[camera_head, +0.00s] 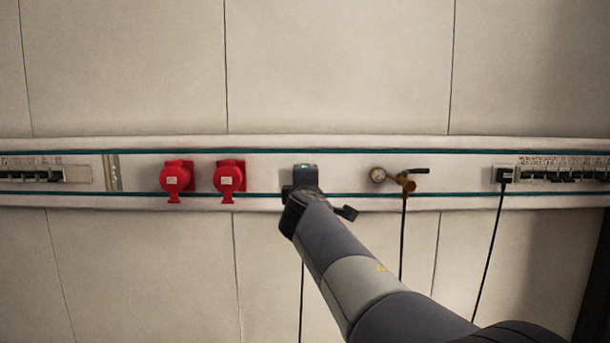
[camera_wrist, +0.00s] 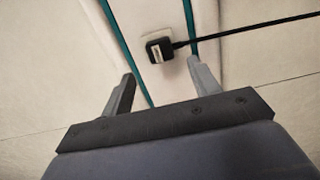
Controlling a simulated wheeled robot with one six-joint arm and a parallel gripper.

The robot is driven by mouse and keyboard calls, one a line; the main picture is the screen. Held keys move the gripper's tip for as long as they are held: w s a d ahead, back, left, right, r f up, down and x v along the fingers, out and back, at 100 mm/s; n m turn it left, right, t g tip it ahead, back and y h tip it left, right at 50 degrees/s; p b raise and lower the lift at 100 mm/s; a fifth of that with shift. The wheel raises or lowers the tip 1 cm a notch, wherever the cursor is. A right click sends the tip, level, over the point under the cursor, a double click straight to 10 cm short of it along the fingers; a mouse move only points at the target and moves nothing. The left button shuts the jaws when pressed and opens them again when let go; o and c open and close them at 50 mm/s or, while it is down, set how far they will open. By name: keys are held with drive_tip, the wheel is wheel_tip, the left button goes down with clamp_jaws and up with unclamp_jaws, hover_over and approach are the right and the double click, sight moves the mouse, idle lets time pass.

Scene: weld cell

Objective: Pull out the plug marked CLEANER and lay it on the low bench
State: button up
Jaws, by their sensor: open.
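A black plug (camera_wrist: 160,48) with a pale label sits in a white socket on the wall rail in the wrist view. Its black cable runs off to the right there. The label is too small to read. My gripper (camera_wrist: 160,67) is open, its two fingers apart with the plug just beyond the gap between their tips, not gripped. In the head view my gripper (camera_head: 303,186) is at the rail and hides most of what is behind it. A cable (camera_head: 301,285) hangs down below it. Another black plug (camera_head: 505,174) with a hanging cable is at the right. No bench is in view.
Two red sockets (camera_head: 173,178) (camera_head: 229,178) are on the rail left of my gripper. Breaker panels (camera_head: 45,174) (camera_head: 565,172) are at both ends. The wall above is bare.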

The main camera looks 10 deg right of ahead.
drive_tip(key=w+d+p, duration=0.1)
drive_tip(key=w+p, duration=0.1)
drive_tip(key=w, duration=0.5)
drive_tip(key=shift+d, duration=0.25)
idle(1.1)
clamp_jaws()
idle(0.5)
drive_tip(key=s+a+b, duration=0.1)
drive_tip(key=s+b, duration=0.2)
drive_tip(key=s, duration=0.3)
idle(1.0)
drive_tip(key=shift+a, duration=0.1)
